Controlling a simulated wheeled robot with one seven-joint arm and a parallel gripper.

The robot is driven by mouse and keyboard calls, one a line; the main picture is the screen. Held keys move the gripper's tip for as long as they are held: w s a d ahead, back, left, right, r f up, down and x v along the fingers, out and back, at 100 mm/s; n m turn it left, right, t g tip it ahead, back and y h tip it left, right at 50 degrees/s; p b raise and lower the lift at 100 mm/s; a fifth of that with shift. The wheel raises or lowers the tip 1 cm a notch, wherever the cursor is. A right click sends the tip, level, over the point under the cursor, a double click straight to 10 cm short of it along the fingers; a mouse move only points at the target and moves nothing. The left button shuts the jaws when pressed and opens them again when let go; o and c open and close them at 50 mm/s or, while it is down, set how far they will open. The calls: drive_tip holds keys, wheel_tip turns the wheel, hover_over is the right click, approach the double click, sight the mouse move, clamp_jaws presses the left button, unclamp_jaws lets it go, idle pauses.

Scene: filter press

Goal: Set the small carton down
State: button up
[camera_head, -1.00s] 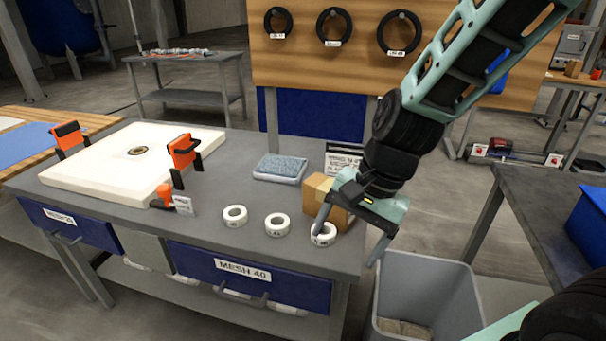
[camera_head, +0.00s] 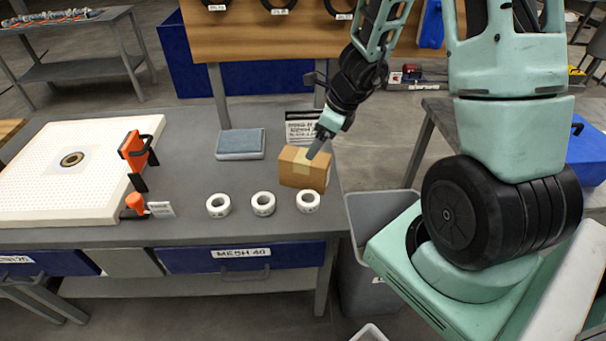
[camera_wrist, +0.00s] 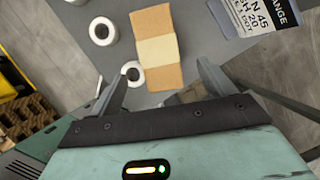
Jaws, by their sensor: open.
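The small carton (camera_head: 303,169) is a brown box with a pale tape band. It rests on the grey workbench (camera_head: 185,180) near its right edge, behind the rightmost white roll. My gripper (camera_head: 324,140) is at the carton's upper right side, and one finger overlaps the carton in the head view. In the wrist view the carton (camera_wrist: 156,47) lies ahead of the open gripper (camera_wrist: 160,84), with nothing held between the fingers. I cannot tell whether a finger touches the carton.
Three white rolls (camera_head: 263,204) stand along the bench front. A grey-blue pad (camera_head: 240,144) lies left of the carton, and a label sign (camera_head: 302,128) stands behind it. A grey bin (camera_head: 372,212) is right of the bench. A white perforated plate (camera_head: 75,170) with orange clamps fills the left.

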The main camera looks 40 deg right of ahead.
sight(302, 164)
drive_tip(key=b+x, duration=0.4)
drive_tip(key=x, duration=0.6)
drive_tip(key=shift+w+a+f, duration=0.2)
drive_tip(key=shift+a, duration=0.05)
drive_tip(key=shift+f+b, duration=0.25)
drive_tip(key=shift+b, duration=0.15)
idle(0.4)
drive_tip(key=shift+r, duration=0.1)
drive_tip(key=c, duration=1.5)
